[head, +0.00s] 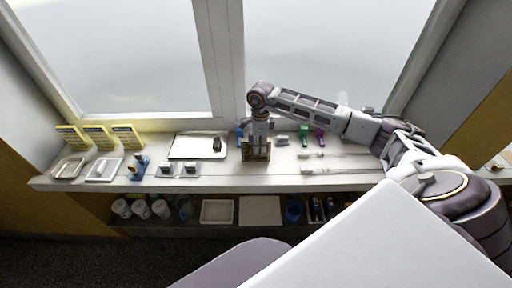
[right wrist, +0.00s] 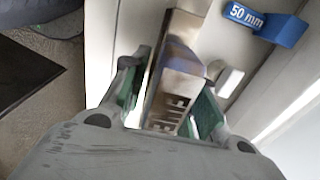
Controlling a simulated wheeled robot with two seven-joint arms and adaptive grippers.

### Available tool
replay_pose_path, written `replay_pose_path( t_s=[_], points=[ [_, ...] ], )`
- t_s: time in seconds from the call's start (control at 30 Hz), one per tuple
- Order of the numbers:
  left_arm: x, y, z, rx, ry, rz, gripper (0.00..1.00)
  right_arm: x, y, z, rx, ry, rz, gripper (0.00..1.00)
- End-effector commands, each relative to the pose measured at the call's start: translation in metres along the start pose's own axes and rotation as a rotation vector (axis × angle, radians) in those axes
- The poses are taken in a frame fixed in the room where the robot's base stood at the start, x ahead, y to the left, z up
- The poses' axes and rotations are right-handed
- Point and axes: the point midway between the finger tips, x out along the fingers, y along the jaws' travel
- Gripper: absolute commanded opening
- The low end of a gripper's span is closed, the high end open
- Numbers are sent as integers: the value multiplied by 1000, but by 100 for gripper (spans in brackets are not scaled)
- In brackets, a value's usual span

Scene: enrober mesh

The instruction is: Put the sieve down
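My right gripper (head: 257,146) is over the middle of the white counter, pointing down. In the right wrist view its green-padded fingers (right wrist: 170,108) stand on both sides of a metallic, box-like piece with dark blurred lettering, which I take to be the sieve (right wrist: 172,85). The fingers appear closed on it. In the head view the sieve (head: 262,154) is a small brownish shape at the fingertips, partly hidden by the gripper. I cannot tell whether it touches the counter. My left gripper is not in view.
A blue block marked 50 mm (right wrist: 270,24) and a small white block (right wrist: 228,78) are close by. A pale tray with a dark item (head: 190,154) lies left of the gripper. Green (head: 304,134) and purple (head: 320,136) items stand to the right. A window rises behind.

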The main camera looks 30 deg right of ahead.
Motion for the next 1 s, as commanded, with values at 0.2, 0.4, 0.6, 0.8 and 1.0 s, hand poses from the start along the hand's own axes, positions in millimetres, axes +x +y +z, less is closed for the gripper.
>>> replay_pose_path(
  t_s=[0.2, 0.4, 0.6, 0.8, 1.0],
  points=[
    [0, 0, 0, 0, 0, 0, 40, 0, 0, 0, 0, 0, 0, 29],
    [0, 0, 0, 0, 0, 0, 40, 0, 0, 0, 0, 0, 0, 29],
    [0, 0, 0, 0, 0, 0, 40, 0, 0, 0, 0, 0, 0, 3],
    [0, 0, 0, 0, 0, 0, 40, 0, 0, 0, 0, -1, -1, 0],
    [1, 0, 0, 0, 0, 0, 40, -1, 0, 0, 0, -1, -1, 0]
  ],
)
